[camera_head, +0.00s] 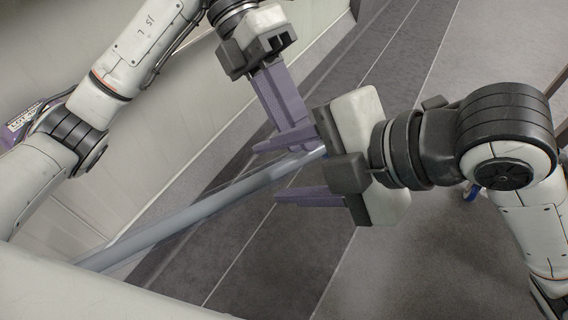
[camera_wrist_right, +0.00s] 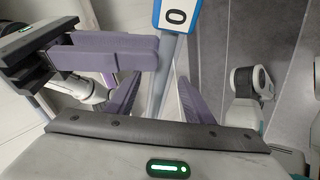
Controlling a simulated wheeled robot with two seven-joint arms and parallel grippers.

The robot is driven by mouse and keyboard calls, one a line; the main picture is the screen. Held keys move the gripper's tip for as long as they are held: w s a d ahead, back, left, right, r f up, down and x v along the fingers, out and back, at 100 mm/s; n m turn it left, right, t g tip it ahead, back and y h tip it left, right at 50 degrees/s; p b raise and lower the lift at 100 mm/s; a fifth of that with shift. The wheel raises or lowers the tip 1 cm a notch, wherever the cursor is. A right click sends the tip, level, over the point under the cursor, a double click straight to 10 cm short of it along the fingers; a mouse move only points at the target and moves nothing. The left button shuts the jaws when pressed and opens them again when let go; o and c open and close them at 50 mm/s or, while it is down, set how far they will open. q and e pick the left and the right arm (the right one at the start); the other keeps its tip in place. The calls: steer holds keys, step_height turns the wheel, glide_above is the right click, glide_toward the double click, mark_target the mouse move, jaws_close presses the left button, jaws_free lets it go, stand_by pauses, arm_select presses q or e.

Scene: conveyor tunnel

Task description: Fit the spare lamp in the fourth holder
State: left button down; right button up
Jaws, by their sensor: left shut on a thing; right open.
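A long grey tube (camera_head: 190,214), which appears to be the lamp, runs slantwise from the lower left to the right gripper. My left gripper (camera_head: 300,142) comes down from above, shut, its purple fingertips at the tube near the right gripper; the exact contact is hidden. It also shows at the left of the right wrist view (camera_wrist_right: 150,52). My right gripper (camera_head: 266,173) is open, one purple finger on each side of the tube. In the right wrist view the tube (camera_wrist_right: 160,85) rises between its fingers. No holder can be made out.
A pale panelled wall (camera_head: 190,120) is at the left. Dark grey floor strips (camera_head: 375,70) lie clear below.

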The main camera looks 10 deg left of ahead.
steer(key=c, duration=1.1)
arm_select(q)
steer(key=c, duration=1.4)
jaws_free()
arm_select(e)
jaws_close()
arm_select(q)
steer(key=shift+w+a+r, duration=0.1)
